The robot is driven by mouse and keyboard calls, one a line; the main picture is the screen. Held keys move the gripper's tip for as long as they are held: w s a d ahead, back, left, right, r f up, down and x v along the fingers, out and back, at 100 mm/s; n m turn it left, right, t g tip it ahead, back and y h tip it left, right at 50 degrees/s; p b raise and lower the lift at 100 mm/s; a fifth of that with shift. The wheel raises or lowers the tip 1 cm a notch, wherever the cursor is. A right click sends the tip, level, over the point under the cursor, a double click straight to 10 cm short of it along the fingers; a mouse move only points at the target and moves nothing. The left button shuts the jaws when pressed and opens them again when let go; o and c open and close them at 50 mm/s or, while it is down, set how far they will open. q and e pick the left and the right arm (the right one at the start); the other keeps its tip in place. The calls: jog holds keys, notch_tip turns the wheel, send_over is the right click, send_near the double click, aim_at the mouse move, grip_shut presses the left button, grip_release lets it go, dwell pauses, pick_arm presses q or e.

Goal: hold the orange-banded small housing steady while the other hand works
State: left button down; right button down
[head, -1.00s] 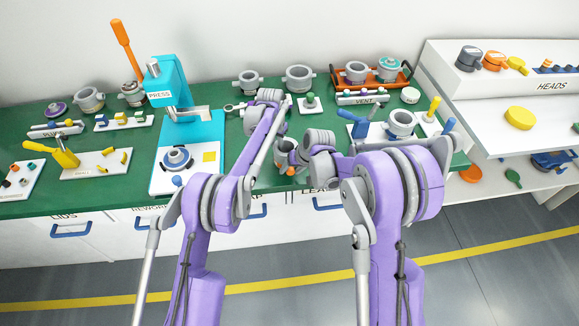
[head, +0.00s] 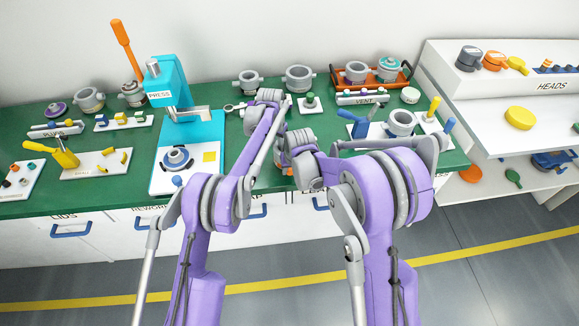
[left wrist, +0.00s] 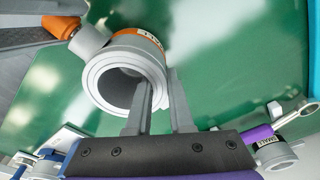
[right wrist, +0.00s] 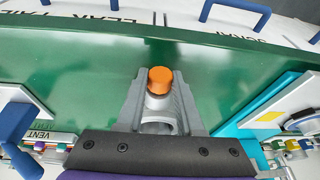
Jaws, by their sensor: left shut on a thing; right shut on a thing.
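The small housing (left wrist: 101,88) is a grey ring with an orange band and a label, seen close up in the left wrist view. My left gripper (left wrist: 157,82) is shut on its wall, one finger in the bore and one outside. A side stub with an orange-brown end (left wrist: 88,41) projects from the housing. My right gripper (right wrist: 158,82) is shut on a small grey piece with an orange end (right wrist: 158,76). In the left wrist view an orange part (left wrist: 60,25) shows close to the stub; whether they touch is unclear. In the head view my arms largely hide the housing.
The teal press (head: 172,85) stands to the left on the green bench (head: 120,190). Several grey housings and an orange tray (head: 376,84) line the back. A stand with a grey ring housing (head: 401,122) is to the right. Drawers with blue handles run below the front edge.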

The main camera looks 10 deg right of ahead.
jog(key=shift+d+f+y, duration=0.1)
jog(key=shift+d+y, duration=0.15)
jog(key=shift+y, duration=0.65)
jog(key=y, duration=0.2)
jog(key=m+y, duration=0.1)
jog(key=y, duration=0.1)
jog(key=shift+w+d+f, duration=0.1)
jog(key=shift+d+f, duration=0.05)
jog(key=shift+d, duration=0.1)
jog(key=y, duration=0.3)
jog(key=m+y, duration=0.1)
jog(key=y, duration=0.1)
jog(key=shift+d+f, duration=0.15)
jog(key=shift+f, duration=0.1)
jog(key=shift+m+y, duration=0.3)
jog(key=shift+y, duration=0.9)
jog(key=c, duration=0.7)
grip_release()
jog(key=shift+r, duration=0.1)
